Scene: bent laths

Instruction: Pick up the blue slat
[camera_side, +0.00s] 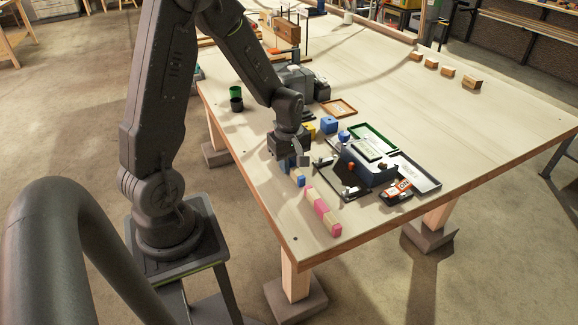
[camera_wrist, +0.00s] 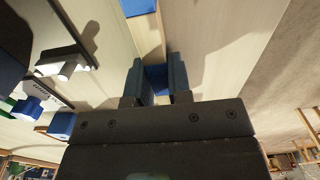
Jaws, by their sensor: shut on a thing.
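The blue slat (camera_side: 301,181) has blue parts with a pale wood part between them. It is near the table's front left edge, partly hidden by my gripper (camera_side: 291,160) in the side view. In the wrist view, the blue slat (camera_wrist: 138,7) runs from the top edge down between the two fingers. My gripper (camera_wrist: 157,76) is shut on a blue part of it. I cannot tell whether the slat touches the table.
A pink and wood slat (camera_side: 319,207) lies just in front, toward the table corner. A black device (camera_side: 370,165) with trays stands to the right. Blue blocks (camera_side: 329,124) lie behind.

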